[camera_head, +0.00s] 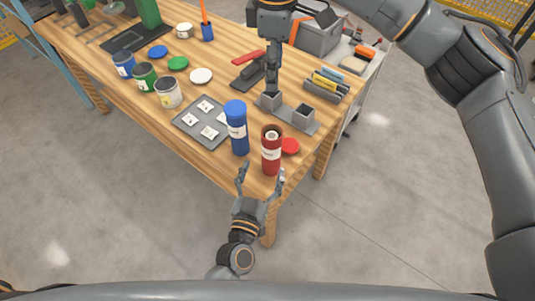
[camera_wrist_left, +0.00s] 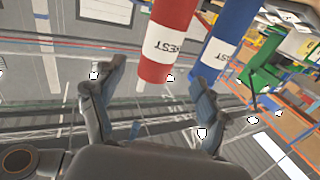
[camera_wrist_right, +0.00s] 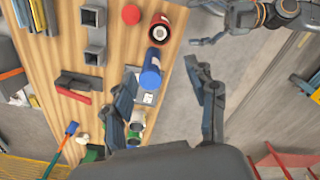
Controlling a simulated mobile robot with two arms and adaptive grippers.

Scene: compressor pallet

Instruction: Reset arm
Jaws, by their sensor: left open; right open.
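My left gripper (camera_head: 261,170) is open and empty just off the table's front edge, in front of the red cylinder (camera_head: 271,152). In the left wrist view its fingers (camera_wrist_left: 158,74) are spread, with the red cylinder and the blue cylinder (camera_wrist_left: 222,40) beyond them. My right gripper (camera_head: 272,82) points down above the table near the grey two-socket block (camera_head: 286,114). In the right wrist view its fingers (camera_wrist_right: 160,70) are spread wide; the blue cylinder (camera_wrist_right: 151,70) shows beyond, near the left finger. The red cylinder stands upright, open at the top; the blue one stands beside it.
A red lid (camera_head: 290,146) lies beside the red cylinder. A grey tray (camera_head: 202,122) with white cards lies left of the blue cylinder. Blue, green and white tins (camera_head: 168,92) stand along the front edge, with loose lids (camera_head: 201,76) behind. A grey cart (camera_head: 352,78) stands at right.

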